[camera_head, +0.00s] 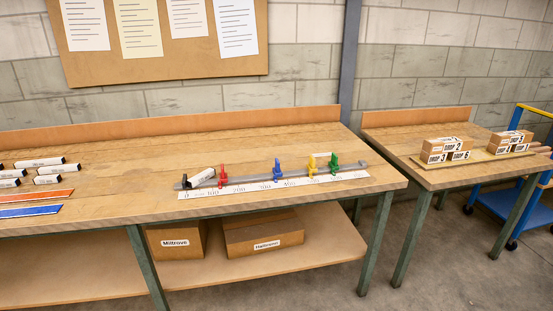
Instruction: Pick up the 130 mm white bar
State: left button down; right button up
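Several white bars with black ends and small printed labels lie on the left of the long wooden bench; one bar (39,162) is at the back of the group, with another bar (57,168) and a shorter-looking bar (47,179) in front of it. Some are cut off by the left picture edge. The labels are too small to read, so I cannot tell which bar is 130 mm. One more white bar (201,178) lies at the zero end of the measuring rail (262,182), slightly tilted in the picture. Neither gripper shows.
Red, blue, yellow and green stops stand on the rail, behind a numbered scale (300,184). An orange strip (38,196) and a blue strip (30,211) lie before the bars.

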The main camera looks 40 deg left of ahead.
aim_at(192, 182)
jog(key=u, duration=1.55)
